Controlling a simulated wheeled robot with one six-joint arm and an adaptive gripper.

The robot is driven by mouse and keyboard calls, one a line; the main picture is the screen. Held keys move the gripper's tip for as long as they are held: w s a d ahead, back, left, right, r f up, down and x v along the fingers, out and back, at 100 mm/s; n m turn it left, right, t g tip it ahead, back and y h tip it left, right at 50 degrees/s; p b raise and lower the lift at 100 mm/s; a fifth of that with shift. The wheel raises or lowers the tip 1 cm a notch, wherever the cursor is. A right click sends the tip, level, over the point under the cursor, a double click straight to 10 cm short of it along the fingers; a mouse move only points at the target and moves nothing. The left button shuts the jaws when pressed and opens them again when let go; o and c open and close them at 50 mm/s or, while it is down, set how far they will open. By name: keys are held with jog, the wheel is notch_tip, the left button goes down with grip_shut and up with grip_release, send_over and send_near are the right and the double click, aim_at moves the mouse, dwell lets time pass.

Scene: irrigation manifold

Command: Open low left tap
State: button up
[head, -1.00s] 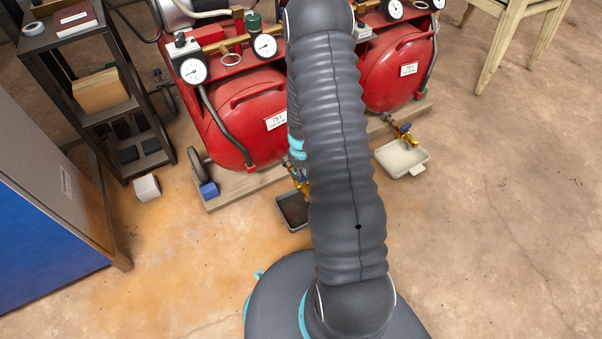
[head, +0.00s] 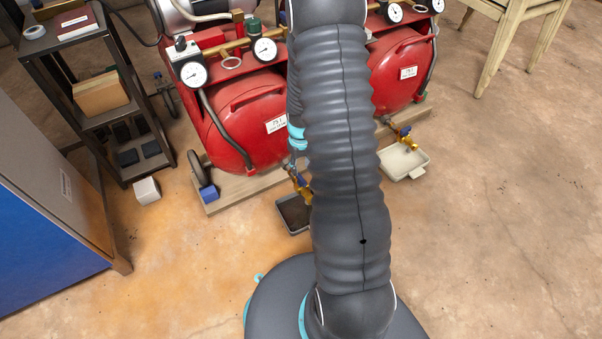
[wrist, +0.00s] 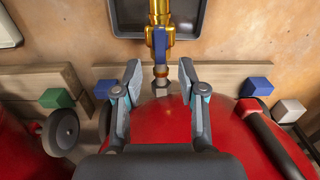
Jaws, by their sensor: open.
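The low left tap (head: 304,190) is a brass tap with a blue handle at the foot of the left red tank (head: 235,125). In the head view my arm partly hides it. In the wrist view the brass tap (wrist: 160,12) points away at the top centre, and its blue handle (wrist: 160,42) lies along the body. My gripper (wrist: 159,72) is open and empty. Its two fingers stand either side of the tap's line, with the handle just beyond and between the tips. I see no contact. A dark tray (head: 288,221) lies under the tap.
Another brass tap (head: 405,137) with a blue handle sits at the right tank (head: 398,72), over a beige tray (head: 388,171). A dark shelf (head: 165,160) and a blue cabinet (head: 45,240) stand left.

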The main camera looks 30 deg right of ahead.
aim_at(301, 178)
notch_tip(301, 178, up, 6)
dwell(0.4)
dwell(0.4)
